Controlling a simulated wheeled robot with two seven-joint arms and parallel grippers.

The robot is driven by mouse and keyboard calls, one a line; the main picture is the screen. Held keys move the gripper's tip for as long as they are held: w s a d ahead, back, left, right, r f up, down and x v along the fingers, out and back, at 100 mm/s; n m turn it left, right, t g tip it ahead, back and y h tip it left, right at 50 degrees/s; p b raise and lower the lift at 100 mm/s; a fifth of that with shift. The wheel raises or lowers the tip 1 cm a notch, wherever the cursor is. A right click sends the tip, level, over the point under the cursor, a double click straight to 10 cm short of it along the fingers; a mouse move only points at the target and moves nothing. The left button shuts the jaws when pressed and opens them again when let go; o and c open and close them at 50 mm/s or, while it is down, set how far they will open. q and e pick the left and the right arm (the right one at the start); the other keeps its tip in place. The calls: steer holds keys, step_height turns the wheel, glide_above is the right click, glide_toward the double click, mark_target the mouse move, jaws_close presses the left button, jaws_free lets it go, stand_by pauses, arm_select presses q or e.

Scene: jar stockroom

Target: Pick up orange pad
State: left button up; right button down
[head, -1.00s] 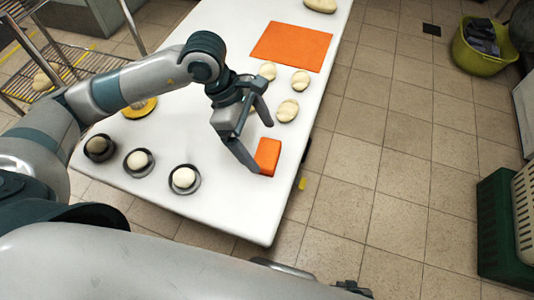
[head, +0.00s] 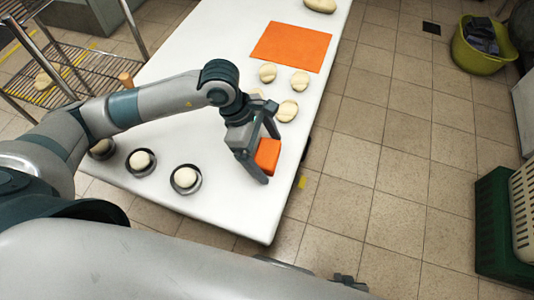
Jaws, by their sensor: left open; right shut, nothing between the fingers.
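The orange pad (head: 267,155) is a small thick block near the right edge of the white table (head: 225,215). My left gripper (head: 269,159) is open, with one finger on the near side of the pad and the other on its far side. The fingers partly cover the pad, and I cannot tell if they touch it. My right gripper (head: 349,283) shows only in part at the bottom edge, shut and away from the table.
A flat orange sheet (head: 291,46) lies further back on the table. Several pale dough pieces (head: 287,111) lie in front of it. Small dark tins (head: 186,180) with dough stand at the front left. A wire rack (head: 65,60) stands left of the table.

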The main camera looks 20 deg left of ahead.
mark_target(277, 157)
arm_select(q)
steer(key=c, duration=1.1)
steer(key=shift+c, duration=0.2)
steer(key=shift+r, duration=0.15)
steer(key=shift+r, duration=0.55)
steer(key=r, duration=0.2)
steer(key=r+b, duration=0.1)
steer(key=shift+s+d+r, duration=0.1)
steer(key=shift+s+d, duration=0.25)
steer(key=shift+d, duration=0.05)
steer(key=s+d+r+p, duration=0.5)
steer(key=s+d+r, duration=0.1)
steer(key=s+d, duration=0.1)
steer(key=shift+s+d+r, duration=0.2)
steer(key=shift+s+r, duration=0.05)
steer(key=shift+s, duration=0.05)
arm_select(e)
steer(key=w+a+r+t+y, duration=0.1)
steer(key=w+a+r+t, duration=0.2)
steer(key=a, duration=0.1)
steer(key=shift+r, duration=0.4)
